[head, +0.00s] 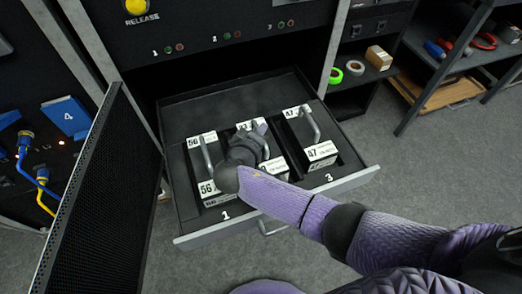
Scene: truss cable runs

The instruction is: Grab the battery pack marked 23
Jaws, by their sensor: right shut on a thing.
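An open drawer (345,180) holds three dark battery packs with white labels and grey handles, side by side. The left pack (207,188) is marked 56 and sits behind the 1 on the drawer front. The right pack (322,152) seems marked 47 and sits behind the 3. The middle pack (275,164) is mostly covered by my right gripper and forearm, so its number cannot be read. My right gripper (250,147) is over the middle pack and shut on it, seemingly at its handle; the fingertips are hard to see. My left gripper is not in view.
A black mesh door (95,200) stands open left of the drawer. Further left are a blue module (66,117) marked 4 and blue and yellow cables. A yellow release button (136,6) is above. Shelves with tape rolls (355,67) and a small box (378,57) stand right.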

